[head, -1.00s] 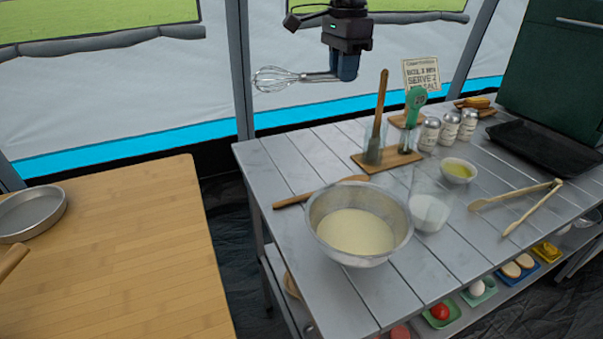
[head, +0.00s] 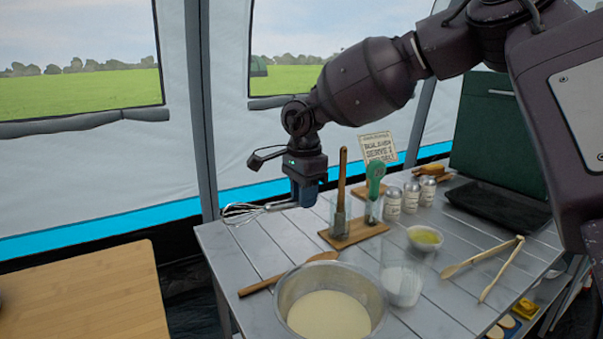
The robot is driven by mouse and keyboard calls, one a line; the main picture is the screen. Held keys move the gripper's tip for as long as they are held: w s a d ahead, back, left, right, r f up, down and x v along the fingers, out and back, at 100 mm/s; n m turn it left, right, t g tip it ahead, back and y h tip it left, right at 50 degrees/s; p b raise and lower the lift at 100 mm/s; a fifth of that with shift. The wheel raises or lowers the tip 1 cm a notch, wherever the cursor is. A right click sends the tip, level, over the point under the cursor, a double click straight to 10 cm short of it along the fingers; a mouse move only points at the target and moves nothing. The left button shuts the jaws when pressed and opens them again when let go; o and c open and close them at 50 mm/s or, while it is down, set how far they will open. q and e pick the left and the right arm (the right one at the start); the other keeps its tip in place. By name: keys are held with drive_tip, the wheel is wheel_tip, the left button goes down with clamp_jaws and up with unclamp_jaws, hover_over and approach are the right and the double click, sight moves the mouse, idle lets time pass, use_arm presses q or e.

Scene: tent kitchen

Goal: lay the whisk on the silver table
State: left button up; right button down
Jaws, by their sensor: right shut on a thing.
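The whisk (head: 243,212) is metal with wire loops pointing left. My right gripper (head: 305,198) is shut on its handle and holds it roughly level near the back left corner of the silver table (head: 232,262). The loops reach out past the table's left edge. I cannot tell whether the whisk touches the tabletop or hangs just above it. My left gripper is not in view.
A bowl of batter (head: 330,305) and a wooden spoon (head: 290,274) lie at the front left. A board (head: 352,234) with utensils in glass holders stands right of my gripper. Tongs (head: 485,265) lie at right. A wooden table (head: 85,295) is at left.

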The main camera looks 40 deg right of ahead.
sight(304, 244)
wheel_tip(304, 244, down, 9)
drive_tip(key=shift+f+b, duration=0.1)
drive_tip(key=shift+b, duration=0.7)
drive_tip(key=shift+f, duration=0.1)
drive_tip(key=c, duration=1)
unclamp_jaws()
drive_tip(key=r+p, duration=0.1)
drive_tip(key=r, duration=0.4)
drive_tip(key=r+p, duration=0.1)
drive_tip(key=r, duration=0.4)
drive_tip(key=shift+s+d+r, duration=0.1)
drive_tip(key=shift+d+r, duration=0.1)
drive_tip(key=shift+r, duration=0.1)
